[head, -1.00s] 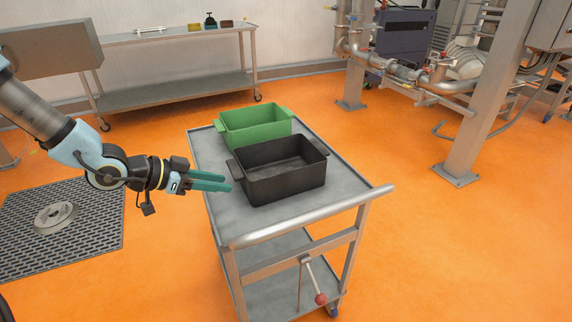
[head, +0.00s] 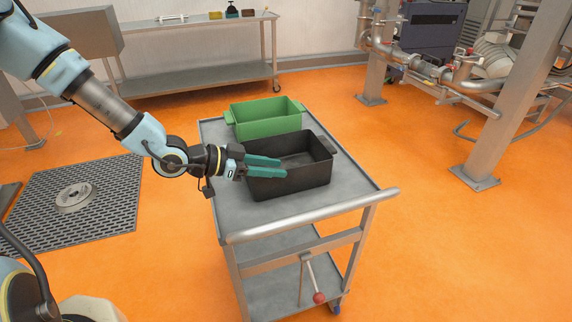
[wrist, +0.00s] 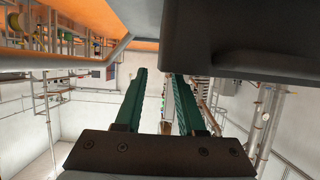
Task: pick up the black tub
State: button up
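The black tub (head: 300,184) stands upright on the grey cart's top (head: 228,212), in front of the green tub. My gripper (head: 284,168) is at its left end, with two teal fingers pointing right across its left part in the head view. The fingers are apart, with a clear gap between them. The tub's left handle is hidden behind my gripper. In the wrist view a dark wall, likely the black tub (wrist: 235,40), fills the upper right. My fingers (wrist: 157,72) show below it with only background between them. I cannot tell whether they touch the tub.
The green tub (head: 266,124) stands just behind the black one. The cart has a push handle (head: 312,216) at its near end. A metal bench (head: 195,77) stands along the back wall, and a steel post (head: 492,130) rises at right. Orange floor around the cart is mostly free.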

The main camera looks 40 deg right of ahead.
aim_at(295, 169)
jog(key=p+x, duration=0.1)
jog(key=x, duration=0.1)
jog(key=p+x, duration=0.1)
jog(key=x, duration=0.2)
jog(key=shift+s+d+r, duration=0.1)
jog(key=shift+s+d, duration=0.15)
jog(key=shift+d, duration=0.05)
jog(key=shift+d+f, duration=0.25)
grip_shut()
dwell(1.0)
